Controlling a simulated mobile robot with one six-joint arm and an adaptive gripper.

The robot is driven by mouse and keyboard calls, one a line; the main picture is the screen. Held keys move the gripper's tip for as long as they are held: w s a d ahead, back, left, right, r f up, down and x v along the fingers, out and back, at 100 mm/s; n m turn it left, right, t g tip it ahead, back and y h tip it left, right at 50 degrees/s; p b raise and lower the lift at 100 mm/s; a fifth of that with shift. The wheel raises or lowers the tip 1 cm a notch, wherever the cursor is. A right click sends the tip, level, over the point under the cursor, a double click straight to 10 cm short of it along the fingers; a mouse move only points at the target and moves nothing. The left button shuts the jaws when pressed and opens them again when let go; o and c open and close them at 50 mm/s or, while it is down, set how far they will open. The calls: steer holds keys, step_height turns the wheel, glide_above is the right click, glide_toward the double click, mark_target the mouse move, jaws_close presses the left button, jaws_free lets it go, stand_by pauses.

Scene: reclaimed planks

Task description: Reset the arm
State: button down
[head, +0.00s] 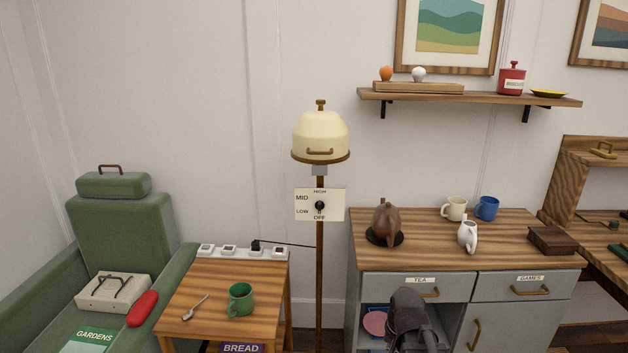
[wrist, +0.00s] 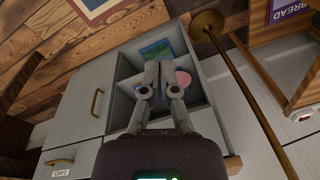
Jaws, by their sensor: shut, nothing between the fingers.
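My gripper (wrist: 158,93) is shut and empty in the wrist view, with its fingertips together in front of the open compartment of the grey cabinet (wrist: 88,97). In the head view my dark arm end (head: 408,318) shows at the bottom, in front of the same cabinet below the TEA drawer (head: 400,287). The fingers are not clear in the head view. Inside the compartment are a pink round thing (wrist: 183,78) and a blue-green flat thing (wrist: 158,52).
A lamp pole (head: 319,270) stands left of the cabinet, near a side table (head: 215,280) with a green mug (head: 240,299). A brown teapot (head: 386,222), a white jug (head: 467,235) and two mugs stand on the cabinet top. A green armchair (head: 120,235) is at the left.

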steer(key=s+a+n+g, duration=0.1)
steer(key=s+a+n, duration=0.2)
steer(key=s+n, duration=0.15)
step_height(320, 180, up, 18)
steer(key=w+p, duration=0.1)
steer(key=p, duration=1.7)
steer(key=shift+d+r+h, duration=0.15)
steer(key=shift+h, duration=0.15)
